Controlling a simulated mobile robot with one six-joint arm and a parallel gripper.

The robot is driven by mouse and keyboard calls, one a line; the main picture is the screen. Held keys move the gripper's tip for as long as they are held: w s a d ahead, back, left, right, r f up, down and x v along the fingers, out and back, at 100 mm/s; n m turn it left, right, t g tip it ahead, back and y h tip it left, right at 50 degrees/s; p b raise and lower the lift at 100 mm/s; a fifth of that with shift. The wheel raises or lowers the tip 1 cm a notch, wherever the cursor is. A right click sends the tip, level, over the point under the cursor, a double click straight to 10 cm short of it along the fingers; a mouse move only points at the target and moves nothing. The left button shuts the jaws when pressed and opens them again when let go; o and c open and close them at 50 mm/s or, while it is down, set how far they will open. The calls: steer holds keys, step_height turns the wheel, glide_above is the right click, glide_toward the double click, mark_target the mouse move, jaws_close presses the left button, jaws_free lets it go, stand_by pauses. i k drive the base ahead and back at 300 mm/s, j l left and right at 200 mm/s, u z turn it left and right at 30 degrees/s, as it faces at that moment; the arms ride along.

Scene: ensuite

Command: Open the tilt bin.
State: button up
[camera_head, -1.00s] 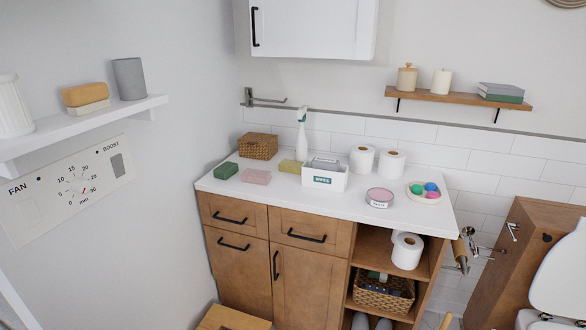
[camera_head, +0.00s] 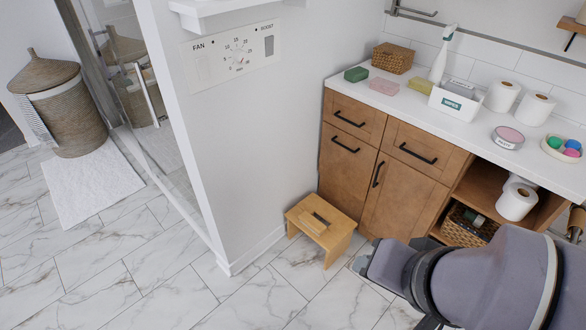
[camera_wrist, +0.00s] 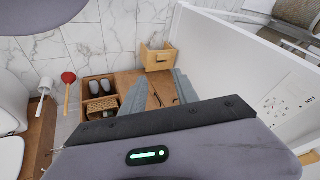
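The wooden vanity cabinet has a lower-left front panel (camera_head: 343,170) with a horizontal black handle (camera_head: 345,144), which looks like the tilt bin. It is closed, flush under a closed drawer (camera_head: 350,110). Beside it is a closed door with a vertical handle (camera_head: 379,174). My arm comes in from the lower right in the head view, in front of the cabinet, and hides part of its lower right. My gripper (camera_wrist: 159,78) shows two grey fingers spread apart with nothing between them in the wrist view. It is clear of the handles.
A wooden step stool (camera_head: 320,224) stands on the floor in front of the cabinet's left side, near the wall end. Left are a glass shower screen (camera_head: 150,110), a white mat (camera_head: 90,185) and a wicker hamper (camera_head: 68,110). The marble floor between is free.

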mark_target(347, 160)
steer(key=i+u, duration=0.2)
steer(key=i, duration=0.4)
steer(key=i+u, duration=0.2)
steer(key=i, duration=0.4)
steer(key=i+l+u, duration=0.25)
steer(key=i, duration=0.35)
